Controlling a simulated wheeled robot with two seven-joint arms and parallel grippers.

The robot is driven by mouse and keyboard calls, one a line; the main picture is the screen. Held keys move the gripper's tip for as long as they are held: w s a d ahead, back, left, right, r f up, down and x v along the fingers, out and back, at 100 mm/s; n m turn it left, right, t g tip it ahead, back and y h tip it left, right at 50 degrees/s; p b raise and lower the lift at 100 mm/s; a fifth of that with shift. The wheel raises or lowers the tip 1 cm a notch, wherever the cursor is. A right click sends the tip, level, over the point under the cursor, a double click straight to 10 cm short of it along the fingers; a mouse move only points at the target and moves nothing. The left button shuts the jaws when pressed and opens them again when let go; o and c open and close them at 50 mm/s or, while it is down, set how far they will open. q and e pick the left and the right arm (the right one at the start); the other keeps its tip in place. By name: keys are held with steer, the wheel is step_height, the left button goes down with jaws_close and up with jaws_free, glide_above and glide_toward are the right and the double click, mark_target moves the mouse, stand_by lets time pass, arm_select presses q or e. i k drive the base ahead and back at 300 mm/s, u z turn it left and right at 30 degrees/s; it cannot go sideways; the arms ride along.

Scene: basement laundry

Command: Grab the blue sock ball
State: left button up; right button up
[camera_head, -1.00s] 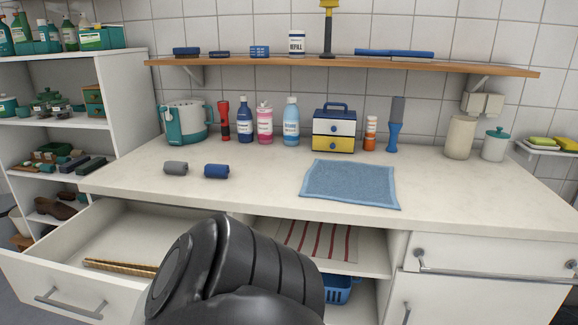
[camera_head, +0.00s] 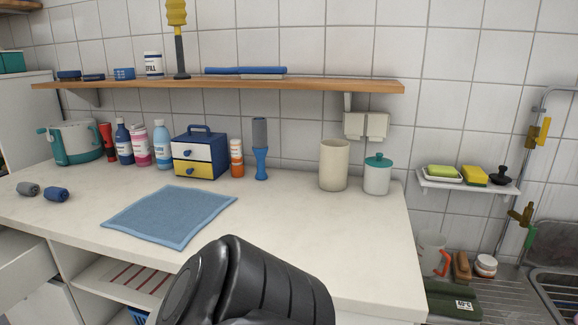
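The blue sock ball (camera_head: 56,194) is a small dark blue roll lying on the left part of the white counter (camera_head: 300,244). A grey roll (camera_head: 28,189) of similar shape lies just left of it, with a small gap between them. A black, ribbed part of my own arm rises at the bottom middle of the view. No gripper fingers show, so neither of my grippers is in view, and nothing is seen touching the sock ball.
A blue cloth (camera_head: 170,215) lies flat on the counter. Bottles, a small drawer box (camera_head: 200,154), a cream canister (camera_head: 334,166) and a teal-lidded jar (camera_head: 377,175) stand along the back. A wooden shelf (camera_head: 330,86) hangs above. An open drawer (camera_head: 24,262) juts out at lower left.

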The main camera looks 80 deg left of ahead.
mark_target(53, 193)
steer(key=u, duration=4.6)
